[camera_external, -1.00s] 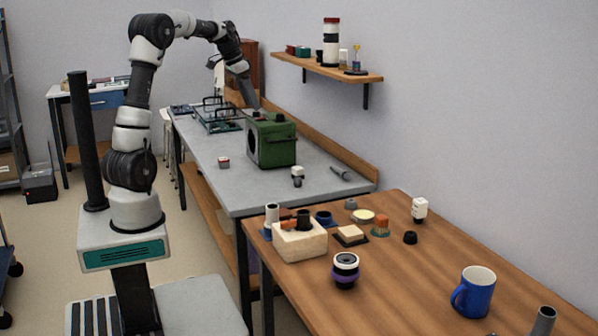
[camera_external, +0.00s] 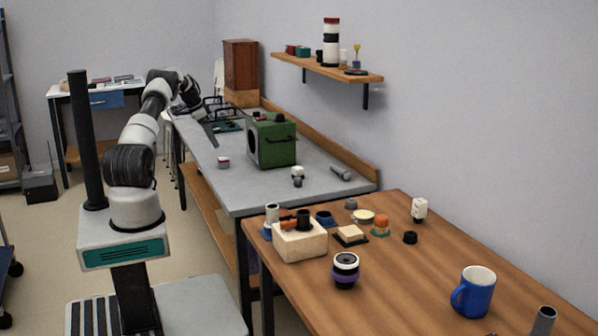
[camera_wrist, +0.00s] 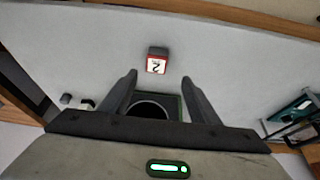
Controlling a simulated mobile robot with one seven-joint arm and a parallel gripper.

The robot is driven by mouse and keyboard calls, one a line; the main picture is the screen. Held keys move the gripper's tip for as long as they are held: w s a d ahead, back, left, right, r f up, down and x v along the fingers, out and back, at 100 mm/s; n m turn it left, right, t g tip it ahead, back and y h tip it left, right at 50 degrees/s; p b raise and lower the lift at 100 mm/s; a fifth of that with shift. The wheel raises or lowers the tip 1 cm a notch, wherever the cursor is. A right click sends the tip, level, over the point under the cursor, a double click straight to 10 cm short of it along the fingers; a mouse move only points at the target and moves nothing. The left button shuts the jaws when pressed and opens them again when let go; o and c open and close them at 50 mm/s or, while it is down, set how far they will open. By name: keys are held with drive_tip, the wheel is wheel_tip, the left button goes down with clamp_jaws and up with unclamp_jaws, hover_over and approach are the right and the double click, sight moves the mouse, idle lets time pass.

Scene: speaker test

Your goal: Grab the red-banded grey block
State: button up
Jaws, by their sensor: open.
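The small red-banded block (camera_external: 223,162) sits on the grey workbench, left of the green speaker box. In the wrist view the block (camera_wrist: 157,60) has a dark grey top and a white face with a red band and the mark "2". It lies just beyond the fingertips, roughly centred between them. My gripper (camera_external: 212,140) is above the bench, up and slightly left of the block in the outside view. In the wrist view my gripper (camera_wrist: 158,77) is open, with nothing held between its fingers.
The green speaker box (camera_external: 271,140) stands close on the right; its round dark front (camera_wrist: 150,109) shows between my fingers. A white-topped small part (camera_external: 298,175) and a microphone-like item (camera_external: 341,173) lie farther right. Bare bench surrounds the block. A wooden table (camera_external: 420,290) is nearer the camera.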

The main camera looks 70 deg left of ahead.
hover_over(222, 159)
drive_tip(key=s, duration=0.2)
drive_tip(key=f, duration=0.4)
drive_tip(key=shift+w+a+f, duration=0.1)
drive_tip(key=shift+a+f, duration=0.05)
drive_tip(key=shift+a, duration=0.25)
drive_tip(key=x, duration=0.1)
drive_tip(key=b+x, duration=0.1)
drive_tip(key=x, duration=0.3)
drive_tip(key=shift+s+d+f+b, duration=0.25)
drive_tip(key=shift+d+b, duration=0.05)
drive_tip(key=shift+d, duration=0.05)
drive_tip(key=shift+r, duration=0.1)
drive_tip(key=c, duration=1.2)
